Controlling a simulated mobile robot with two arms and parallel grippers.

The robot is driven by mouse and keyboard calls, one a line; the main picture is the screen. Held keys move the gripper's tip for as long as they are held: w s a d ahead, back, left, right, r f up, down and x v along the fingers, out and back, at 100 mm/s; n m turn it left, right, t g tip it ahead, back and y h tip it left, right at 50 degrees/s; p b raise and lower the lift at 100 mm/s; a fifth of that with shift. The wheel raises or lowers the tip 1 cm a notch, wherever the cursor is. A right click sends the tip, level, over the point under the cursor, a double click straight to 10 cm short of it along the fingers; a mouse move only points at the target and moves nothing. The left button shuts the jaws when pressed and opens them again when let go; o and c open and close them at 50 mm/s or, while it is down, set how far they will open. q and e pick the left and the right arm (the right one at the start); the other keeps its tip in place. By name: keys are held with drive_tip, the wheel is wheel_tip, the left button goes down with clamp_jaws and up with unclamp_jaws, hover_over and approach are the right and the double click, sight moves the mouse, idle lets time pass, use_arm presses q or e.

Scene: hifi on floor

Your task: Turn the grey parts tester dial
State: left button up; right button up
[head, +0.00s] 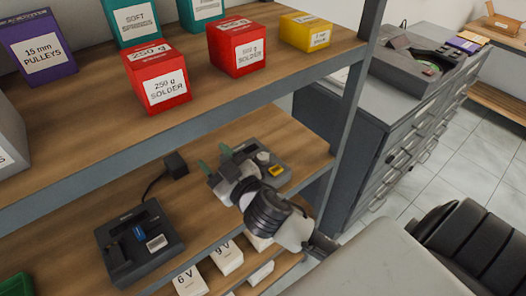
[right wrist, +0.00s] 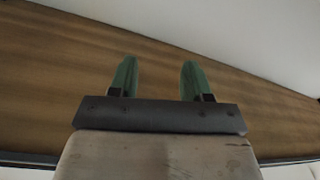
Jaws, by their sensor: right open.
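The grey parts tester (head: 284,176) sits on the middle wooden shelf, with a pale round dial (head: 263,157) on top and a yellow part at its front. My right gripper (head: 214,158) is in front of the tester's left part and hides some of it. Its two green fingertips are apart and point up and left, away from the dial. The right wrist view shows the same open gripper (right wrist: 160,80) with nothing between its fingers, only wooden shelf and a pale wall behind. The tester does not show there. My left gripper is not in view.
A dark charger-like device (head: 140,243) with a blue piece stands left on the same shelf, near a black adapter (head: 175,163) with a cable. The upper shelf (head: 100,122) holds several labelled bins. A grey shelf post (head: 345,130) stands right of the tester. White boxes lie below.

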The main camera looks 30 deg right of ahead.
drive_tip(key=w+a+r+n+y, duration=0.2)
drive_tip(key=a+r+n+y, duration=0.35)
drive_tip(key=n+y, duration=0.3)
drive_tip(key=n+g+h, duration=0.8)
drive_tip(key=g+h, duration=0.3)
drive_tip(key=g, duration=0.8)
hover_over(263, 156)
drive_tip(key=f, duration=1)
drive_tip(key=shift+w+a, duration=0.15)
drive_tip(key=shift+a, duration=0.15)
drive_tip(key=shift+d, duration=0.35)
drive_tip(key=shift+d+f, duration=0.1)
drive_tip(key=shift+f, duration=0.2)
wheel_tip(263, 156, down, 6)
drive_tip(key=shift+r+p, duration=0.1)
drive_tip(key=shift+p, duration=1)
drive_tip(key=shift+f, duration=0.5)
